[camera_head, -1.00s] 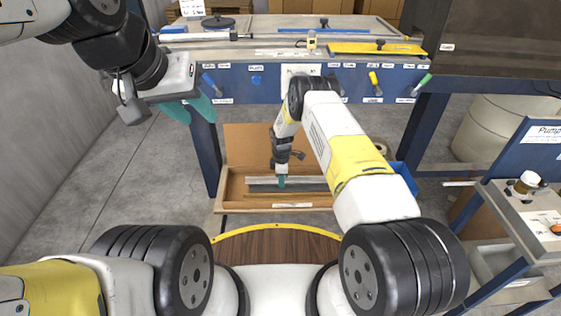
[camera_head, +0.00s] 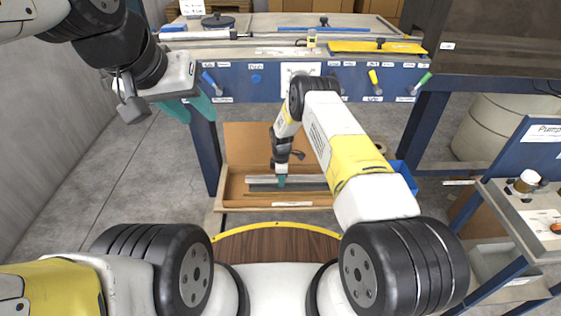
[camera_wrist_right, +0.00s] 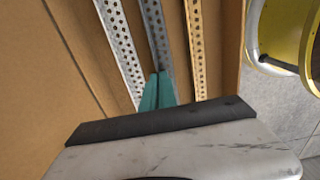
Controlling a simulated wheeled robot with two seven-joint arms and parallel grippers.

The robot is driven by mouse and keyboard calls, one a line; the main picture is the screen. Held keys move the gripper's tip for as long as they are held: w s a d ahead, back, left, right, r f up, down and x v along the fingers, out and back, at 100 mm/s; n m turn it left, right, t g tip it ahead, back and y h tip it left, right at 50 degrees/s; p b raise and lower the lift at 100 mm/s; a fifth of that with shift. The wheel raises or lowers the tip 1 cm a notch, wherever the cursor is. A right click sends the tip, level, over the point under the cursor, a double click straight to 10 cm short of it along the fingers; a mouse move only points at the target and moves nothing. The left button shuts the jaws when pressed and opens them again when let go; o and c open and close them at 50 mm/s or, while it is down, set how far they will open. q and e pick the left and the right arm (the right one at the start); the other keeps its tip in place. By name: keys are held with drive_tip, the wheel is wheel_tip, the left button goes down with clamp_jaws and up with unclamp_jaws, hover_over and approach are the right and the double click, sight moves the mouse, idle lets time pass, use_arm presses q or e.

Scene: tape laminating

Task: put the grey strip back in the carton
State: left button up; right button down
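The open carton (camera_head: 228,188) lies on a low surface under the bench, its flap raised at the back. My right gripper (camera_head: 282,181) points down into it. The right wrist view shows its teal fingers (camera_wrist_right: 158,90) close together on a grey perforated strip (camera_wrist_right: 153,30). That strip lies between a paler perforated strip (camera_wrist_right: 121,45) and a tan one (camera_wrist_right: 194,45), inside the carton walls. In the head view a grey strip (camera_head: 258,179) runs lengthwise across the carton; the fingers hide part of it. My left gripper (camera_head: 188,110) is open and empty, high at the left.
The blue bench front (camera_head: 240,88) with coloured handles stands behind the carton. A blue bin (camera_head: 405,172) is right of it, partly behind my right arm. A round brown top with a yellow rim (camera_head: 277,240) is nearest. A side cart (camera_head: 525,200) stands at right.

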drive_tip(key=c, duration=1.6)
unclamp_jaws()
drive_tip(key=shift+r, duration=2.95)
